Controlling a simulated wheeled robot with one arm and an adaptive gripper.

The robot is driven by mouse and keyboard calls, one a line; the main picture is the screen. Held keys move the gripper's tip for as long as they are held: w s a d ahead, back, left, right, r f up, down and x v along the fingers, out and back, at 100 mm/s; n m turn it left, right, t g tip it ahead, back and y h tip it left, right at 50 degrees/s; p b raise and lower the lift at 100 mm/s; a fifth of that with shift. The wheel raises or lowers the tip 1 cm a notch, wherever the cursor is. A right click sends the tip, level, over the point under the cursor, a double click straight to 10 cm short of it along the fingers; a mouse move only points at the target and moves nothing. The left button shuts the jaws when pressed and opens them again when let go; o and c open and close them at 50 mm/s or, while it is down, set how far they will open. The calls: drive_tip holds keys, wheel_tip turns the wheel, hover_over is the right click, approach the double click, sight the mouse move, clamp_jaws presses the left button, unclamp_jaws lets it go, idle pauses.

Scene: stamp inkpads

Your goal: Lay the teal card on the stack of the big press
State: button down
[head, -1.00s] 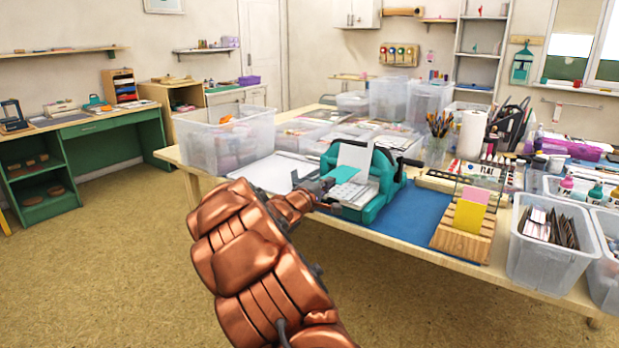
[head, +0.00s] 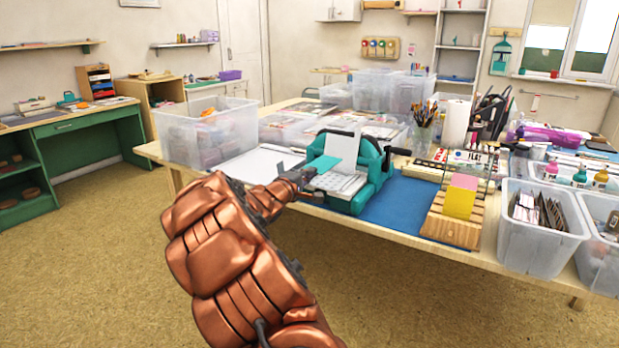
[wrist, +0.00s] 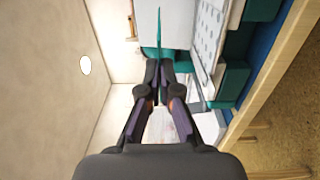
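The teal card (head: 320,163) is at the tip of my gripper (head: 302,177), over the left part of the big teal press (head: 376,172). In the wrist view, the card (wrist: 159,32) shows almost edge-on as a thin teal strip between the fingertips of my gripper (wrist: 159,72), which is shut on it. The press's white stack (head: 345,186) lies just right of and below the card. The press's teal parts (wrist: 234,80) and white bed (wrist: 205,35) show right of the fingers in the wrist view. I cannot tell the gap between card and stack.
A white panel stands upright on the press behind the card. A dark handle (head: 400,151) sticks out right. A blue mat (head: 400,203) and a wooden holder (head: 452,228) with pink and yellow cards are to the right. A clear bin (head: 208,140) stands left.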

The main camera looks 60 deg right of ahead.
drive_tip(key=shift+f+b, duration=0.45)
drive_tip(key=shift+f, duration=0.1)
drive_tip(key=shift+d+f+b, duration=0.1)
drive_tip(key=shift+f+b, duration=0.15)
drive_tip(key=shift+b, duration=0.5)
drive_tip(key=shift+d+f+b, duration=1.1)
drive_tip(key=shift+f+b, duration=0.1)
drive_tip(key=shift+b, duration=0.5)
drive_tip(key=shift+f, duration=0.1)
drive_tip(key=shift+d+f+b, duration=0.2)
drive_tip(key=shift+f+b, duration=0.45)
drive_tip(key=shift+b, duration=0.35)
